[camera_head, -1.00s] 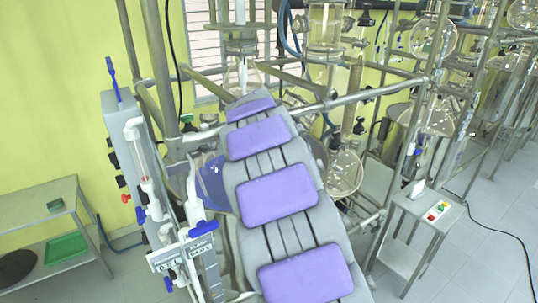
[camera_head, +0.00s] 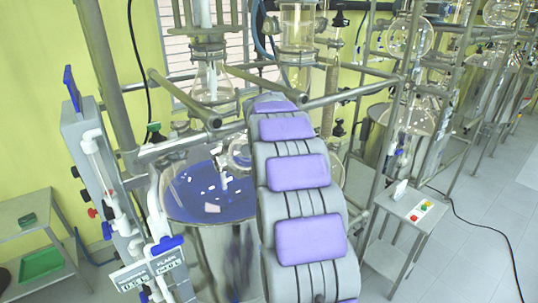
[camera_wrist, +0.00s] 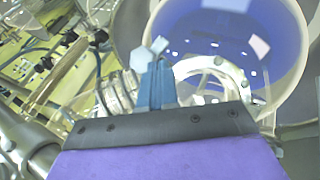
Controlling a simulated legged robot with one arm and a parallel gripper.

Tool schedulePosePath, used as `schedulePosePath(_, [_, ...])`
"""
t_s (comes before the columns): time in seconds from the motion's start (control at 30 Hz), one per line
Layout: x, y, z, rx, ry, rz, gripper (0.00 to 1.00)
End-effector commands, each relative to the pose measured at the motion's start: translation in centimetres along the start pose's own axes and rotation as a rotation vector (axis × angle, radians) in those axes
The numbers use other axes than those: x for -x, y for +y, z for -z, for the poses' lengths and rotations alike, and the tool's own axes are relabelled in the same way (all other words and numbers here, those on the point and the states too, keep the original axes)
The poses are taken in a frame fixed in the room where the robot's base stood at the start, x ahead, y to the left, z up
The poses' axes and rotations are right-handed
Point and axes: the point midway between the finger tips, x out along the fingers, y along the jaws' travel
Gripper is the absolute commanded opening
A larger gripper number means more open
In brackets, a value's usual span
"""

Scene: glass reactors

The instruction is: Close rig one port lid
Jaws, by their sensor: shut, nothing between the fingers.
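In the head view a steel reactor vessel (camera_head: 215,245) with a blue interior or top (camera_head: 195,195) stands left of my arm. A round clear port ring (camera_head: 238,152) shows near my arm's far end. In the wrist view the blue round surface (camera_wrist: 235,30) lies beyond my fingers, with a clear curved port rim (camera_wrist: 212,66) just right of them. I cannot tell which part is the port lid or how far it is open. My gripper (camera_wrist: 157,72) is shut and empty, close to the rim; contact cannot be told. My arm hides the gripper in the head view.
Metal frame bars (camera_head: 185,98) and a glass flask (camera_head: 212,82) stand around the vessel. Open floor lies at far right.

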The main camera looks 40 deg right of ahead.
Motion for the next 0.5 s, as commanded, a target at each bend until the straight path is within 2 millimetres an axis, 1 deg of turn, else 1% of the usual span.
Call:
schedulePosePath(0.03, [-0.7, 0.0, 0.1, 0.002, -0.002, 0.001, 0.0])
schedulePosePath(0.1, [-1.3, 0.3, 0.3, 0.003, -0.002, 0.001, 0.0])
schedulePosePath(0.3, [-2.6, 1.2, 0.7, 0.001, 0.001, 0.0, 0.0])
schedulePosePath(0.5, [-3.6, 1.6, 0.7, 0.0, -0.003, 0.005, 0.0])
